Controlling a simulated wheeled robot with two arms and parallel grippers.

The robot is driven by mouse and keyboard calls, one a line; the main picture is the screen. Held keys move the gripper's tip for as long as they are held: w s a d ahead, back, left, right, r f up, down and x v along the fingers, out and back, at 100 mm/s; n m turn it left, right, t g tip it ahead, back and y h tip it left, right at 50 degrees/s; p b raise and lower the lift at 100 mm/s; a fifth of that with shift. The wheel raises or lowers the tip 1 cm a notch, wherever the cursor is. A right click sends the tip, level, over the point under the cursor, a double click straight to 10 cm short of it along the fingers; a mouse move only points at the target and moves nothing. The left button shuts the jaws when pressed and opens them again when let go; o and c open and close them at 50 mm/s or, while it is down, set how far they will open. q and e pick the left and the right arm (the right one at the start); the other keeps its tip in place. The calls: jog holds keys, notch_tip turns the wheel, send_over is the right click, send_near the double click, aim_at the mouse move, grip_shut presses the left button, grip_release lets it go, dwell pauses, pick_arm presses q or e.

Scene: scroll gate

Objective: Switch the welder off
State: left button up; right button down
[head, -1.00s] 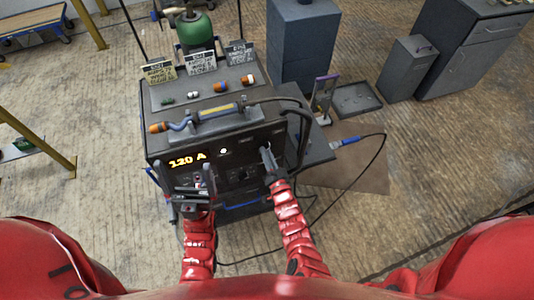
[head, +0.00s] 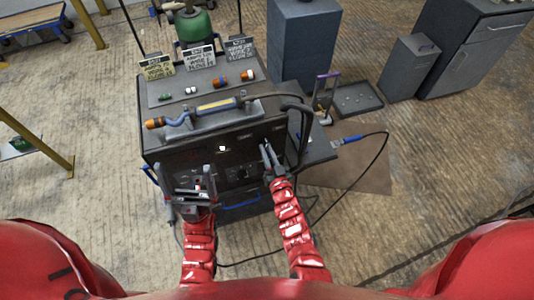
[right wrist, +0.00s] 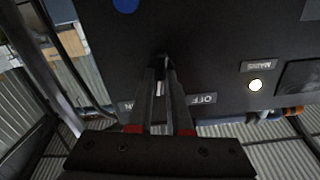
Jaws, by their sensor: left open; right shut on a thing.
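The welder (head: 160,165) is a dark box on a cart in front of me. Its front display is dark, while a small white lamp (head: 222,148) glows, marked MAINS in the right wrist view (right wrist: 256,85). My right gripper (head: 266,152) is at the right part of the front panel. In the right wrist view its fingers (right wrist: 163,65) are shut on a small switch lever (right wrist: 159,88), mostly hidden by them, between the ON label (right wrist: 127,106) and the OFF label (right wrist: 203,99). My left gripper (head: 190,184) is open and empty before the panel's left part.
A torch (head: 205,110) with an orange end lies on the welder's top, with small nozzles (head: 191,90) and three sign cards (head: 199,58) behind it. A blue-ended cable (head: 350,140) runs along the right side.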

jog(key=n+b, duration=0.9)
jog(key=n, duration=0.1)
jog(key=shift+a, duration=0.1)
jog(key=shift+n, duration=0.3)
dwell(0.3)
jog(key=c, duration=0.8)
grip_release()
jog(key=shift+c, duration=0.2)
jog(key=shift+s, duration=0.1)
